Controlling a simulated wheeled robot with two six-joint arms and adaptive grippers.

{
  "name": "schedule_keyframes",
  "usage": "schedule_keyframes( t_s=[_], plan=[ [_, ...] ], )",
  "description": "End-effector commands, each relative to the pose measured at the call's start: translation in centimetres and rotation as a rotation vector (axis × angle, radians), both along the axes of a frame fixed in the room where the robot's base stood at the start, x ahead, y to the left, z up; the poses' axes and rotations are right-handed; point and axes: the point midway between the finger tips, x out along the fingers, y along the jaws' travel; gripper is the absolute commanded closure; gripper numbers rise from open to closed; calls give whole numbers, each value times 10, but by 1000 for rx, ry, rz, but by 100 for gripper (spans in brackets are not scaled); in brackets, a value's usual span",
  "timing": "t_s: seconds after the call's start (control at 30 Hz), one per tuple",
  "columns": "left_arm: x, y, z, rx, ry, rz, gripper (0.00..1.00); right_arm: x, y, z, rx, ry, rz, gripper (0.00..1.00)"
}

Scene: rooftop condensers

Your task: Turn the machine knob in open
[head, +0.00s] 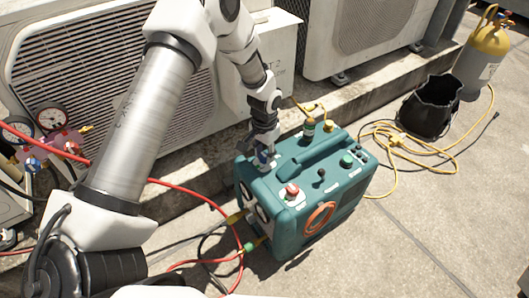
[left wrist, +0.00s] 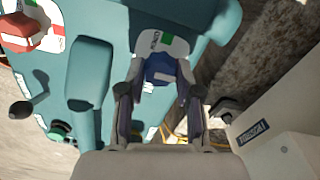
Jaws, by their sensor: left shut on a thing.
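The teal machine (head: 335,185) stands on the concrete, with a carrying handle along its top. A blue knob (left wrist: 160,69) sits on its top beside a white label (left wrist: 176,42) with a green mark and small text that I cannot read surely. My left gripper (head: 263,153) reaches down to the machine's rear left top corner. In the left wrist view, its two fingers (left wrist: 158,88) are shut on the blue knob, one on each side. In the head view the gripper mostly hides the knob. My right gripper is not in view.
The machine top also bears a red knob (head: 291,191), a black lever (head: 321,173) and a green knob (head: 347,159). Condenser units (head: 90,60) stand behind. Red hoses (head: 215,199) lie left, a yellow hose (head: 400,142) and black bag (head: 428,112) right.

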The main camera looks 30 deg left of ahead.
Motion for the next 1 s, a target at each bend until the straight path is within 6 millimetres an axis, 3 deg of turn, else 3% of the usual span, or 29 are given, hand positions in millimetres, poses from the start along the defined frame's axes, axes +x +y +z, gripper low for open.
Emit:
schedule_keyframes(
  t_s=[0.37,1.0],
  plan=[
    [-1,0,7,0,3,159,100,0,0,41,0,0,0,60],
    [-1,-1,6,1,3,746,100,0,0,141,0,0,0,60]
  ],
)
